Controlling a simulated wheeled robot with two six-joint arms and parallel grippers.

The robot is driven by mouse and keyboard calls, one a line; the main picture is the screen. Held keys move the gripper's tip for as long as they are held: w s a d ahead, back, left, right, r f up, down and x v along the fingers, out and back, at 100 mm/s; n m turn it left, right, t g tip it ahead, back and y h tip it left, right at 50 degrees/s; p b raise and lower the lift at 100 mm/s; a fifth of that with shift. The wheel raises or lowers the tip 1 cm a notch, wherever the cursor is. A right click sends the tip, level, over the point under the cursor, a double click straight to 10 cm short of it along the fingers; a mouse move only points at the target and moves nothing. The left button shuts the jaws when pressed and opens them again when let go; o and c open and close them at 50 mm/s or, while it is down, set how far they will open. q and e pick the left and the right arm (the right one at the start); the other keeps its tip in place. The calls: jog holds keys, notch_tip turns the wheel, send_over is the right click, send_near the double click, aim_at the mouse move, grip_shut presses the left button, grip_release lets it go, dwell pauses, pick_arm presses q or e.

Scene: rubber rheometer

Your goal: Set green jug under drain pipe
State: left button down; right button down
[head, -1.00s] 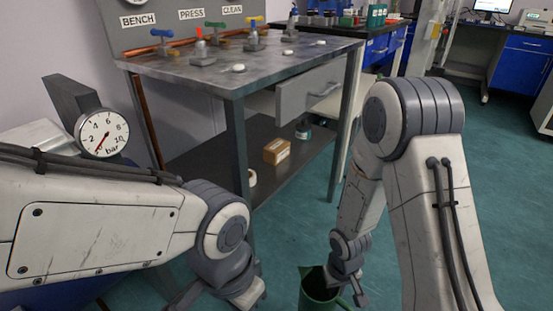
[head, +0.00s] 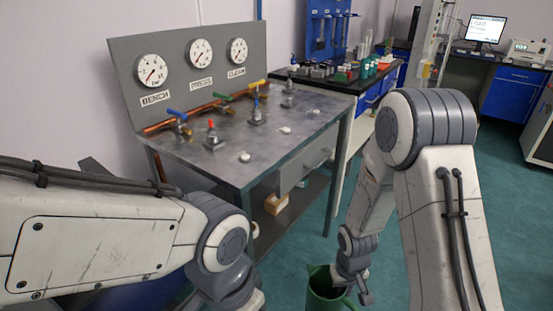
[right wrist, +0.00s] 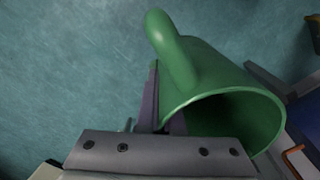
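The green jug (head: 323,288) hangs from my right gripper (head: 355,287) at the bottom of the head view, its open mouth facing up. In the right wrist view the jug (right wrist: 235,75) fills the middle right, with its handle at upper left. The right gripper's fingers (right wrist: 163,115) are closed at the handle side by the rim; the exact contact is partly hidden. A copper pipe (head: 155,165) runs down at the left end of the bench; its lower end is hidden behind my left arm. My left gripper is out of frame at the bottom.
The grey bench (head: 235,165) carries several coloured valves and a gauge panel (head: 200,45). Green floor (head: 300,235) is clear in front. An orange bent piece (right wrist: 291,158) shows at the wrist view's right edge.

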notch_tip(320, 180, up, 23)
jog(key=w+d+m+p, duration=0.1)
jog(key=w+p, duration=0.1)
jog(key=p, duration=1.8)
jog(key=shift+w+d, duration=0.2)
jog(key=shift+d, duration=0.15)
